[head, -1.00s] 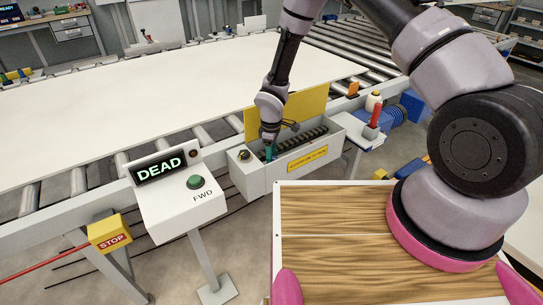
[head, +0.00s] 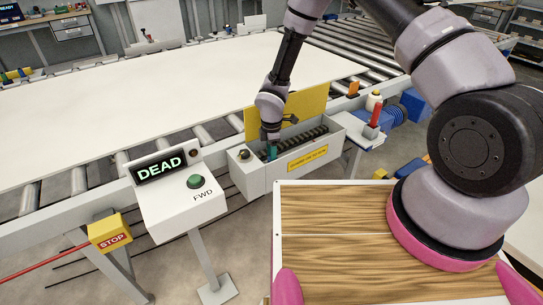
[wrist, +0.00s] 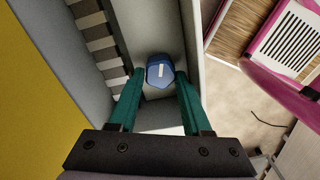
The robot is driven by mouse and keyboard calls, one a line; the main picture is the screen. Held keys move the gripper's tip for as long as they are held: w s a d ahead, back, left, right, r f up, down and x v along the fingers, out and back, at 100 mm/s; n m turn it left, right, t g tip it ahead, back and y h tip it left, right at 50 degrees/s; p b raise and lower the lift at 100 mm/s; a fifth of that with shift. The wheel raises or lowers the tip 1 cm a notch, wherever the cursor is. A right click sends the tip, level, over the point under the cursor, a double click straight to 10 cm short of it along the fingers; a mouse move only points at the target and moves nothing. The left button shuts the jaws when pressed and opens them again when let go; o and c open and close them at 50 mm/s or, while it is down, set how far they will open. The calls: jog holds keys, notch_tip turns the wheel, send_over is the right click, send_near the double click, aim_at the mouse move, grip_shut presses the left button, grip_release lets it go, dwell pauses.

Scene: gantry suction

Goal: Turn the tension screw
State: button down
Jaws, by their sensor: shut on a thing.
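The tension screw (wrist: 160,72) is a blue hexagonal head with a small white mark, inside a grey open box (head: 249,180) beside the conveyor. My gripper (wrist: 160,77) has its two teal fingers on either side of the head, shut on it. In the head view my gripper (head: 271,153) reaches down into the left part of the box; the screw is hidden there by the fingers and the box wall. A dark threaded or coiled rod (head: 305,137) runs along the box to the right of my fingers.
The box's yellow lid (head: 315,103) stands open behind my gripper. A panel reading DEAD (head: 160,170) with a green FWD button (head: 195,182) is at left, above a yellow STOP box (head: 109,232).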

dwell(0.3)
jog(key=shift+c, duration=1.7)
grip_release()
